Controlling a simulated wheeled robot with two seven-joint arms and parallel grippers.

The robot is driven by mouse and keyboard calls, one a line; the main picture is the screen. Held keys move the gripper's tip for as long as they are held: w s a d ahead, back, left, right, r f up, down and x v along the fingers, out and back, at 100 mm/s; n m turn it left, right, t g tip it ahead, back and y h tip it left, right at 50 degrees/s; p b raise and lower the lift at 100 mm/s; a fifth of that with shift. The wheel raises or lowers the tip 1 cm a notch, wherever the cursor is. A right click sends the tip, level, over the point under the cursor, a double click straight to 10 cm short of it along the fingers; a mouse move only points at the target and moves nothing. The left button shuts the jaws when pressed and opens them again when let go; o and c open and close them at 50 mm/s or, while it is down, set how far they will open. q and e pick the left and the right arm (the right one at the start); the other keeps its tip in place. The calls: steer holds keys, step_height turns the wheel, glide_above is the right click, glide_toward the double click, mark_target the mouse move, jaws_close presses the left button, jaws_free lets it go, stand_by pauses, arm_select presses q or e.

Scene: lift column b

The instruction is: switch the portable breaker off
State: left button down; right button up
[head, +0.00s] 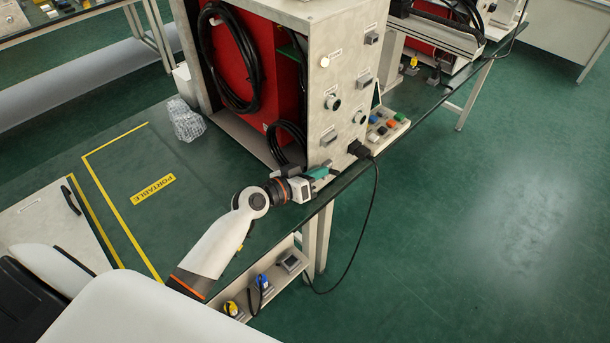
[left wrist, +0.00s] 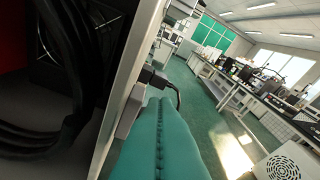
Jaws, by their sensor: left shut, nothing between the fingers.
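A pale cabinet (head: 325,60) with an open red interior stands on the green table. Its front panel carries several small boxes, sockets and labels; I cannot tell for certain which part is the portable breaker's switch. A black plug (head: 357,149) with a hanging cable sits low on this panel; it also shows in the left wrist view (left wrist: 155,77). My left gripper (head: 319,172), with teal fingers, is shut and empty at the panel's lower left edge. In the left wrist view a grey box (left wrist: 130,112) on the panel is close beside the fingers; contact is unclear. My right gripper is out of view.
A yellow PORTABLE label (head: 153,189) lies inside a yellow taped outline on the table. A clear crumpled-looking object (head: 185,120) stands left of the cabinet. A low shelf (head: 288,270) holds several small items. The floor at right is clear.

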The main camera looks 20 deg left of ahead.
mark_target(335, 174)
arm_select(q)
steer(key=x, duration=0.3)
steer(key=shift+s+d+f+m+y, duration=0.15)
steer(key=shift+d+m+y, duration=0.15)
steer(key=shift+m, duration=0.6)
stand_by(0.5)
steer(key=m+p, duration=0.1)
steer(key=d+f+m+y, duration=0.1)
steer(key=m, duration=0.1)
steer(key=shift+s+t+y+p, duration=0.2)
steer(key=shift+t+y+p, duration=0.1)
steer(key=shift+p, duration=0.1)
steer(key=shift+f+m, duration=0.35)
steer(key=shift+m, duration=0.55)
steer(key=shift+s+p, duration=0.1)
steer(key=shift+p, duration=0.2)
